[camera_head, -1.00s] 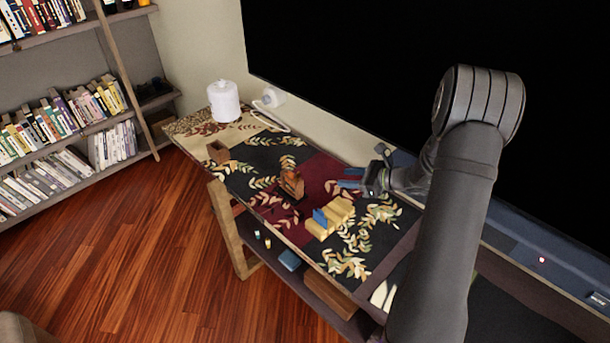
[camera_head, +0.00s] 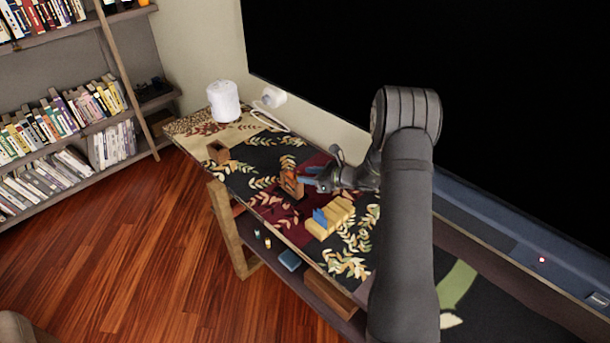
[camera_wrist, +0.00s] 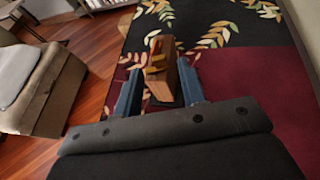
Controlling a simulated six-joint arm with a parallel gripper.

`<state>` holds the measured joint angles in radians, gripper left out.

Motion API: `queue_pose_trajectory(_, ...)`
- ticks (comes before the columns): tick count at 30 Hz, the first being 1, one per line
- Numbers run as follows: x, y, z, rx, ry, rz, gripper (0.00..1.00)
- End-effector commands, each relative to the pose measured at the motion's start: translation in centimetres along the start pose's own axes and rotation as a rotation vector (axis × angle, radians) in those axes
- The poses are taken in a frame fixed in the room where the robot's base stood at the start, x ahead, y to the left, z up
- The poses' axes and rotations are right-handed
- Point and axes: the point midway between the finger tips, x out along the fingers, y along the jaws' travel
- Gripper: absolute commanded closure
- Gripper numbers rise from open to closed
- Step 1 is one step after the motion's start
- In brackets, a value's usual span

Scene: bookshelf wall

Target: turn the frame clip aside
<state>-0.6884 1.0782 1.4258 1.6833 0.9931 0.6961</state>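A small brown wooden frame (camera_head: 291,187) stands on the dark red part of the patterned table cover. It has orange and yellow parts on it, and I cannot clearly tell which is the clip. In the wrist view, the wooden frame (camera_wrist: 185,76) is straight ahead, between my two blue fingers. My gripper (camera_head: 307,178) is right beside the frame, coming from the right. In the wrist view my gripper (camera_wrist: 160,88) is open, with a wide gap between the fingers. I cannot tell whether either finger touches the frame.
A yellow holder with a blue piece (camera_head: 330,216) stands close in front of my gripper. A small brown box (camera_head: 218,152) and a white cylinder (camera_head: 223,101) are farther left. A large black screen (camera_head: 480,90) rises behind the table.

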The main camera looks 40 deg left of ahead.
Motion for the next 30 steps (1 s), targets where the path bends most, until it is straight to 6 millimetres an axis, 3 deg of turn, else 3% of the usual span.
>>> queue_pose_trajectory(6, 1.7, 0.0, 0.0, -0.001, 0.000, 0.001, 0.63)
queue_pose_trajectory(14, 1.8, 0.0, 0.0, -0.001, 0.000, 0.000, 0.63)
queue_pose_trajectory(20, 1.8, 0.0, 0.0, -0.001, 0.000, 0.000, 0.98)
queue_pose_trajectory(30, 1.8, -0.4, 0.1, -0.035, -0.005, 0.073, 1.00)
